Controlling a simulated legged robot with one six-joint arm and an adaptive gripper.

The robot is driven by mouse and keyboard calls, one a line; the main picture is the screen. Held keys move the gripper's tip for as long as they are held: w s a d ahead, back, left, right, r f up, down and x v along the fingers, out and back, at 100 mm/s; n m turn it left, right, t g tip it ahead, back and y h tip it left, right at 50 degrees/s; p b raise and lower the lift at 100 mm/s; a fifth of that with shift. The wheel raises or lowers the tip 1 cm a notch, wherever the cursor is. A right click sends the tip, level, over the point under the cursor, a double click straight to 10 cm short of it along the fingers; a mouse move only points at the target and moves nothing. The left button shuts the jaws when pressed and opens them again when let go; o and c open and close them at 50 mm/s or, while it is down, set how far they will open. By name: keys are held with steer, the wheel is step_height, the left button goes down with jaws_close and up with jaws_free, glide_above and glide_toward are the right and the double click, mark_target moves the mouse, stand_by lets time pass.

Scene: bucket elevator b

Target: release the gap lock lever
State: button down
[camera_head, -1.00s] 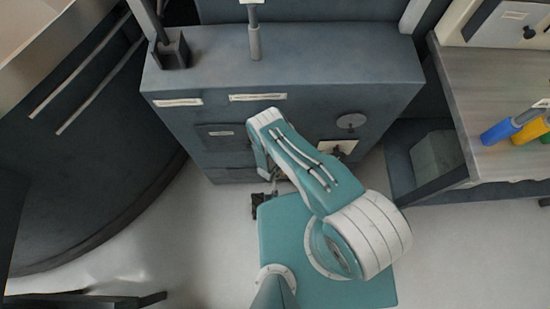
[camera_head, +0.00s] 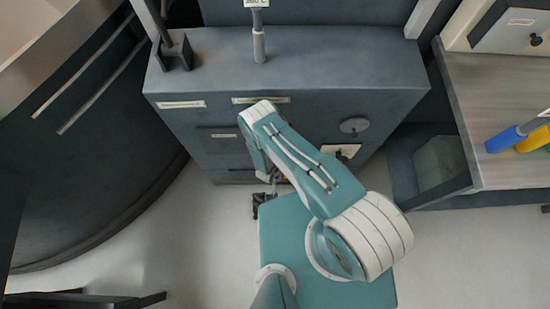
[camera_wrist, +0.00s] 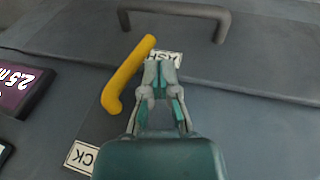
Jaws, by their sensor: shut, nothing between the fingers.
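In the wrist view a yellow lever (camera_wrist: 126,76) with a bent lower end lies across a dark grey panel. It is the only lever in this view, and I take it as the gap lock lever. My gripper (camera_wrist: 160,66) is shut and empty, with its fingertips just right of the lever's upper part. Whether the fingers touch the lever I cannot tell. The fingertips partly cover a white label (camera_wrist: 173,58) on the panel. Another white label (camera_wrist: 82,156), partly cut off by my gripper's body, ends in "CK" and appears upside down.
A dark bar handle (camera_wrist: 175,9) stands out above the lever. A lit display (camera_wrist: 20,86) reading about "2.5 m" is at the left. In the head view the grey cabinet (camera_head: 300,75) is in front of my arm. A bench (camera_head: 475,110) with coloured handles stands right.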

steer(key=v, duration=0.8)
steer(key=shift+r, duration=0.3)
steer(key=shift+s, duration=0.15)
